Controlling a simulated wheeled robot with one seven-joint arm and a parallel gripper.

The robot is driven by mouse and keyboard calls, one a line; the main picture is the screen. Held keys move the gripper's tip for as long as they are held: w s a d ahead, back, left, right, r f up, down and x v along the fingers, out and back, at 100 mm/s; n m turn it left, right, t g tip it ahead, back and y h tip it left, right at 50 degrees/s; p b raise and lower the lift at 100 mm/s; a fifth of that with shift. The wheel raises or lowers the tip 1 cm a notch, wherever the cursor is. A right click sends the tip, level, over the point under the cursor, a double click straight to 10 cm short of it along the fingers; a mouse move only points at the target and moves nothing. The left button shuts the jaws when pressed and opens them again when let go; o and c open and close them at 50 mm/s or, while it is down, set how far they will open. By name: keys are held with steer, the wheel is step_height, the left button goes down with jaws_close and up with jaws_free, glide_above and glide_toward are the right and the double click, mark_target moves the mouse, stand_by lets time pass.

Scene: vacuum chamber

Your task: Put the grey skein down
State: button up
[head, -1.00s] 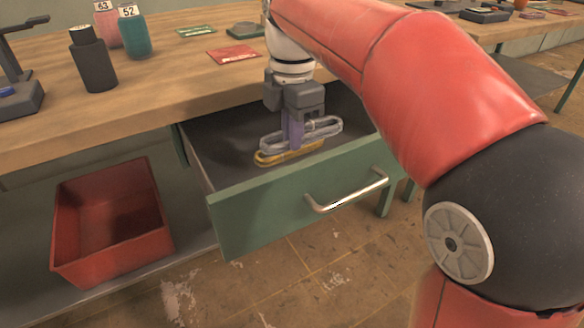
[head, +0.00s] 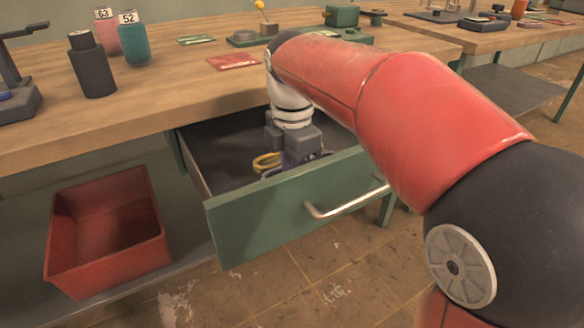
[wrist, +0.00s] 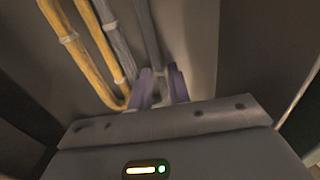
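My gripper (head: 291,158) is down inside the open green drawer (head: 285,212), low and close behind its front panel. The grey skein (wrist: 116,42) is a long loop, and one of its strands runs between my two purple fingers (wrist: 161,85), which look closed on it. In the head view the gripper and drawer front hide most of this skein. A yellow skein (head: 265,162) lies in the drawer just left of my gripper. It also shows in the wrist view (wrist: 90,45), beside the grey one. Whether the grey skein rests on the drawer floor cannot be told.
The drawer's dark floor (head: 225,160) is bare to the left. The drawer handle (head: 345,201) sticks out in front. A red bin (head: 108,235) stands on the lower shelf. Bottles, including a black one (head: 92,65), and a red packet (head: 233,62) are on the bench above.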

steer(key=shift+o, duration=1.1)
step_height(320, 180, up, 12)
steer(key=p, duration=0.3)
steer(key=shift+r, duration=0.1)
